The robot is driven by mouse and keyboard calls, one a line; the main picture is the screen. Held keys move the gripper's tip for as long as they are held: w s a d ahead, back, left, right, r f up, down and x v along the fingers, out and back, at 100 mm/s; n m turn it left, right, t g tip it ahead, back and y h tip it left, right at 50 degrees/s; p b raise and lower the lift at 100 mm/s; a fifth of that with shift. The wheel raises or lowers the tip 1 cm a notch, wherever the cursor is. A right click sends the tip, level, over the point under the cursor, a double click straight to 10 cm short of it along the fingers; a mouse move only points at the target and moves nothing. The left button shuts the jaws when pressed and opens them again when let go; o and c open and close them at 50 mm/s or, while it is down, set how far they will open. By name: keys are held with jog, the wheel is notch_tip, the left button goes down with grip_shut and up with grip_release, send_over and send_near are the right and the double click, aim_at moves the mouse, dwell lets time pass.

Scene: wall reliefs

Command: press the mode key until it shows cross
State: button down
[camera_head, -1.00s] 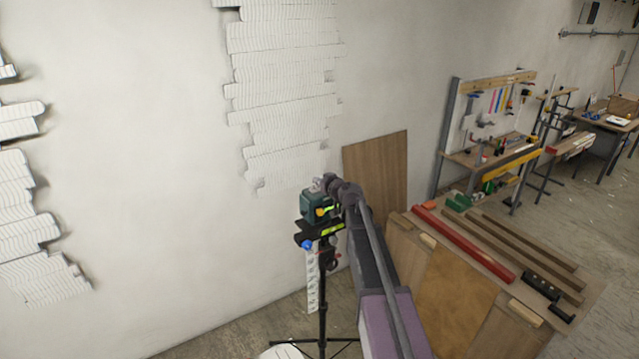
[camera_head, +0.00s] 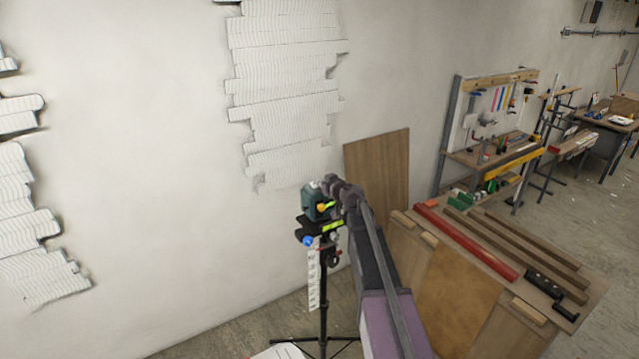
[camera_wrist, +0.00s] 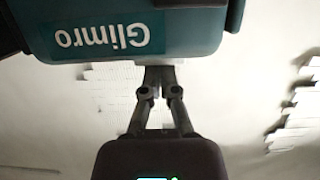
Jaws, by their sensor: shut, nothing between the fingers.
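A teal laser level (camera_head: 309,202) stands on a black tripod (camera_head: 323,290) in front of the wall. Its upside-down "Glimro" label shows in the wrist view, where the level (camera_wrist: 195,40) fills the top. My gripper (camera_head: 319,187) is at the top of the level in the head view. In the wrist view my gripper (camera_wrist: 160,72) is shut and empty, its tips right by the level's edge; I cannot tell whether they touch it. The mode key is not discernible, and I make out no laser line on the wall.
White ridged relief panels (camera_head: 285,90) are on the wall. A brown board (camera_head: 378,180) leans there. On the right is a workbench (camera_head: 455,300) with a red beam (camera_head: 465,240), wood strips and black parts. A tool rack (camera_head: 490,130) stands behind.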

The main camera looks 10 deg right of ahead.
jog(key=shift+f, duration=0.5)
jog(key=shift+s+b, duration=0.35)
jog(key=shift+b, duration=0.05)
jog(key=shift+r, duration=0.2)
jog(key=shift+w+r+p, duration=0.3)
jog(key=shift+r+p, duration=0.35)
jog(key=shift+p, duration=0.4)
jog(key=r+p, duration=0.3)
jog(key=shift+s, duration=0.25)
jog(key=p+v, duration=0.1)
jog(key=v, duration=0.8)
jog(key=shift+s+p, duration=0.4)
jog(key=shift+s, duration=0.05)
jog(key=shift+d+f, duration=0.1)
jog(key=shift+d, duration=0.05)
